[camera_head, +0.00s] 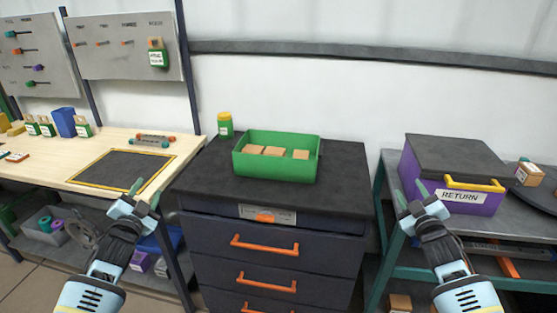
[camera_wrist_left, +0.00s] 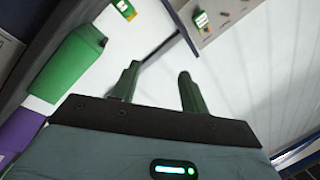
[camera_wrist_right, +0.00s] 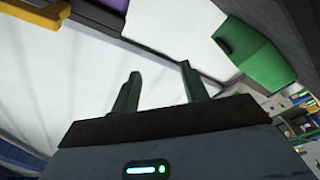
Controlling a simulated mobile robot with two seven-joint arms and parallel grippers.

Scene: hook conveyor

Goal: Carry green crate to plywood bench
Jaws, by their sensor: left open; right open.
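The green crate (camera_head: 275,169) stands upright on the dark top of the drawer cabinet, with several light brown blocks (camera_head: 274,151) inside. It also shows in the left wrist view (camera_wrist_left: 68,68) and in the right wrist view (camera_wrist_right: 255,52). The plywood bench (camera_head: 105,142) is at the left, with a dark yellow-edged mat (camera_head: 122,168) on it. My left gripper (camera_head: 137,190) is open and empty, near the front right of the bench. My right gripper (camera_head: 410,193) is open and empty, in front of the purple return box. Both are apart from the crate.
The drawer cabinet (camera_head: 200,195) has orange handles and a green jar with a yellow lid (camera_head: 225,125) at its back left. The purple return box (camera_head: 478,199) stands on a grey table at the right. Blue bin (camera_head: 65,122) and small boxes line the bench's back; the mat is clear.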

